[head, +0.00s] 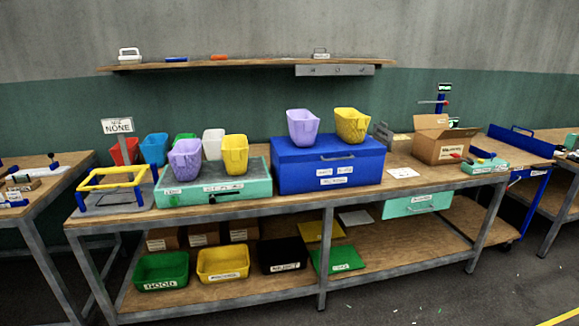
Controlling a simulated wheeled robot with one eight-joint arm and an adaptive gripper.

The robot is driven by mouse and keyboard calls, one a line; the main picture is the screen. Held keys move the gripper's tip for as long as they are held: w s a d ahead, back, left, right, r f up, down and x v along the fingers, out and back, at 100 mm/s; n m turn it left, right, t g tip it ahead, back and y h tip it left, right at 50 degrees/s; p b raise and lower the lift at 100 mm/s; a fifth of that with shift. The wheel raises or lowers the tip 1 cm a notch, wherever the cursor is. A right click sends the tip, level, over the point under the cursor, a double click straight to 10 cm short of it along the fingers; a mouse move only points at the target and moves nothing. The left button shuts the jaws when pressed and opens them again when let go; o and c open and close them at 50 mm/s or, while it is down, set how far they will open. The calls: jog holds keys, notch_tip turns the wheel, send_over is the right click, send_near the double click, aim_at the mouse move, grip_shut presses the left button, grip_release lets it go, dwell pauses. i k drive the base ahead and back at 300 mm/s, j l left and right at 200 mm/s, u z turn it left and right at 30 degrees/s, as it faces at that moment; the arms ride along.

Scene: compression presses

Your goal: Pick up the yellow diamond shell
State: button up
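Two yellow shells show in the head view. One yellow shell (352,124) stands on the right part of the blue box's top and its surface looks patterned. The other yellow shell (234,153) stands on the teal box to the left. The surface patterns are too small to tell for certain which one has diamonds. A purple shell (303,127) stands just left of the first on the blue box (300,178). Another purple shell (185,160) stands on the teal box (250,183). My gripper is not in view.
Red (124,152), blue (155,149) and white (213,144) shells stand behind, with a green one partly hidden. A yellow-topped frame (112,178) stands left. An open cardboard box (440,146) stands right on the workbench. Labelled bins (223,264) sit on the lower shelf.

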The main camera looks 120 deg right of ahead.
aim_at(352, 125)
jog(key=k+l+z, duration=0.1)
jog(key=z, duration=2)
jog(key=l+z, duration=0.7)
jog(key=z, duration=0.25)
jog(key=l+z, duration=0.3)
jog(key=z, duration=0.15)
jog(key=i+l+z, duration=0.15)
jog(key=z, duration=0.35)
jog(key=i+l+z, duration=0.25)
jog(key=i+l, duration=0.25)
jog(key=i+l+z, duration=0.25)
jog(key=i+l, duration=0.3)
jog(key=i+l+u, duration=0.15)
jog(key=l, duration=0.3)
jog(key=l+u, duration=0.15)
jog(key=l, duration=0.25)
jog(key=i+l+u, duration=0.15)
jog(key=l, duration=0.3)
jog(key=u, duration=0.4)
jog(key=k+u, duration=0.1)
jog(key=u, duration=0.25)
jog(key=k+u, duration=0.1)
jog(key=u, duration=0.7)
jog(key=k+l, duration=0.05)
